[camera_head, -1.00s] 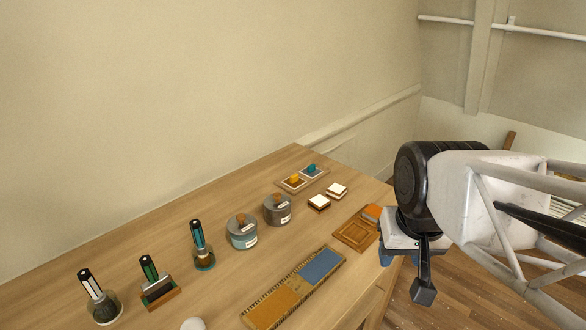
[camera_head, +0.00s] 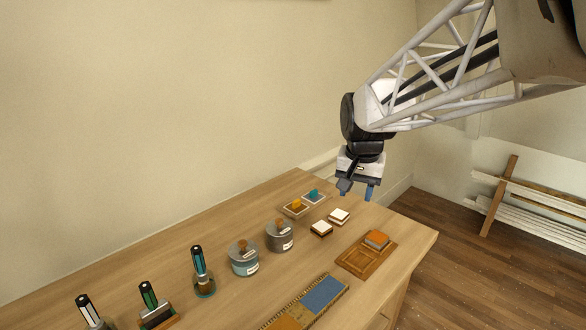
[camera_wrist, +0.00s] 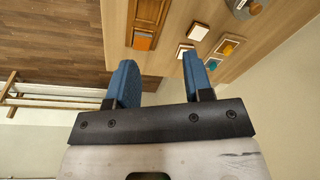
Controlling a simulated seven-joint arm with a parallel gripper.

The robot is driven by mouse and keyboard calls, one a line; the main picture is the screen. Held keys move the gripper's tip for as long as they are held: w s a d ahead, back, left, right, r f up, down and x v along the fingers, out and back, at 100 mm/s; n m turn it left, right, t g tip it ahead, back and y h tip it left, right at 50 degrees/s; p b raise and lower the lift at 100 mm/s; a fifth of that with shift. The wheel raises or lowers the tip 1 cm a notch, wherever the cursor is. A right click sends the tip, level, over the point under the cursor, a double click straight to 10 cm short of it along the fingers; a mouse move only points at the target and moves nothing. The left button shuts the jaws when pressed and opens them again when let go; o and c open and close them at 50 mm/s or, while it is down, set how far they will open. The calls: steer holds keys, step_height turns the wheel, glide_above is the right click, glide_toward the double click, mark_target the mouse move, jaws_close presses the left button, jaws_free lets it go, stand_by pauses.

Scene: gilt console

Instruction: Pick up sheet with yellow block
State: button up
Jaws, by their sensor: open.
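The sheet with the yellow block (camera_head: 290,211) lies flat near the back end of the table, a small framed square with the yellow block (camera_head: 297,204) standing on it. The block also shows in the wrist view (camera_wrist: 228,49) at the upper right. A like sheet with a teal block (camera_head: 314,194) lies beside it, to its right. My gripper (camera_head: 357,190) is open and empty, in the air to the right of both sheets in the head view. In the wrist view its blue fingers (camera_wrist: 157,68) are apart, with the sheets to the right of them.
Two white-topped blocks (camera_head: 339,215) and a wooden tray with an orange-topped block (camera_head: 377,238) are near. Grey lidded jars (camera_head: 280,237), upright handled tools (camera_head: 202,271) and a long blue-and-orange board (camera_head: 322,294) stand or lie further left and forward. A wall runs behind the table.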

steer(key=w+a+f+m, duration=0.1)
steer(key=w+a+f, duration=0.2)
steer(key=w, duration=0.7)
steer(key=w+a+f+m, duration=0.1)
steer(key=w+a+f, duration=0.15)
steer(key=w, duration=0.65)
steer(key=m+g, duration=0.2)
steer(key=m, duration=0.1)
glide_above(296, 200)
steer(key=f, duration=1.4)
steer(key=shift+s+d+f, duration=0.15)
steer(key=shift+s+f, duration=0.05)
steer(key=shift+s, duration=0.2)
steer(key=shift+w+f, duration=0.25)
steer(key=shift+f, duration=0.05)
steer(key=shift+f, duration=1.25)
steer(key=shift+f, duration=0.1)
steer(key=shift+f, duration=2.55)
